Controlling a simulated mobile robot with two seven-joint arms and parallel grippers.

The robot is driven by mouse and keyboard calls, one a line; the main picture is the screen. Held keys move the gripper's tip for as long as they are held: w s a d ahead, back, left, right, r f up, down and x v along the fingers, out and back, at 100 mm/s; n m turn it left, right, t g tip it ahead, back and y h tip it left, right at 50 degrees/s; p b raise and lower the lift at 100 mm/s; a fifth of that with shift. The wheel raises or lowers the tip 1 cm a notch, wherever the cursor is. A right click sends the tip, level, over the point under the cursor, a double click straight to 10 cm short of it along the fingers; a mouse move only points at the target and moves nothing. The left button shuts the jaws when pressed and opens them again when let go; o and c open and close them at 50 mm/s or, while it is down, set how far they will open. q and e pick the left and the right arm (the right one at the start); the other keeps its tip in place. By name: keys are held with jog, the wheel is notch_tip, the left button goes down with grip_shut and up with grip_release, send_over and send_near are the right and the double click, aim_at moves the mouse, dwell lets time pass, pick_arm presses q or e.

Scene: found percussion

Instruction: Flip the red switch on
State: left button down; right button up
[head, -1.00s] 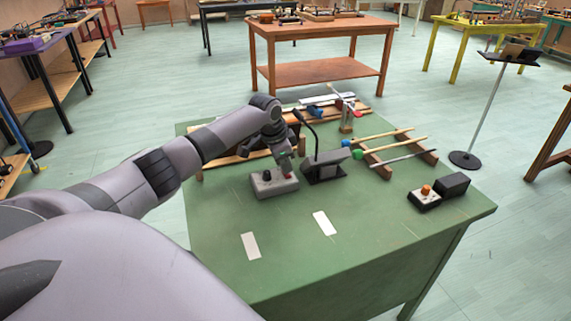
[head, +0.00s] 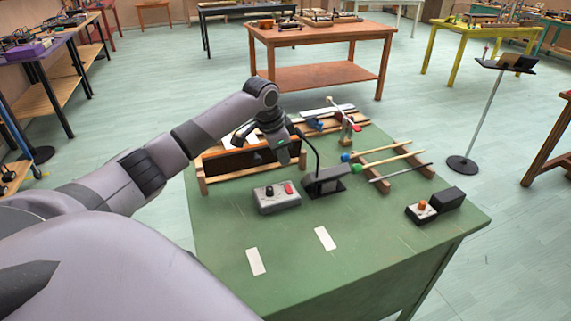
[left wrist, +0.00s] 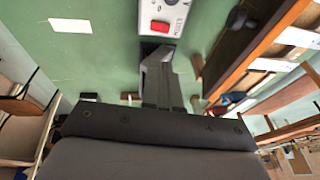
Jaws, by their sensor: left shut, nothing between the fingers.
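The red switch (head: 288,188) sits on the right part of a light grey box (head: 278,203), beside a black knob (head: 269,191). In the left wrist view, the red switch (left wrist: 159,26) shows on the box top (left wrist: 165,12), just beyond my fingertips. Which way the switch is set is too small to tell. My left gripper (head: 284,157) is shut and empty, held above and behind the box, apart from the switch. It also shows in the left wrist view (left wrist: 156,52). My right gripper is not in view.
A black stand with a bent neck (head: 325,182) is close to the box's right. A wooden frame with a dark panel (head: 235,162) is behind it. Rods on a wooden rack (head: 390,160) lie to the right. The green table's front (head: 350,265) is mostly clear.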

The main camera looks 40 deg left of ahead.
pick_arm(q)
jog(key=shift+v, duration=1.7)
jog(key=shift+d, duration=0.15)
jog(key=shift+s, duration=0.1)
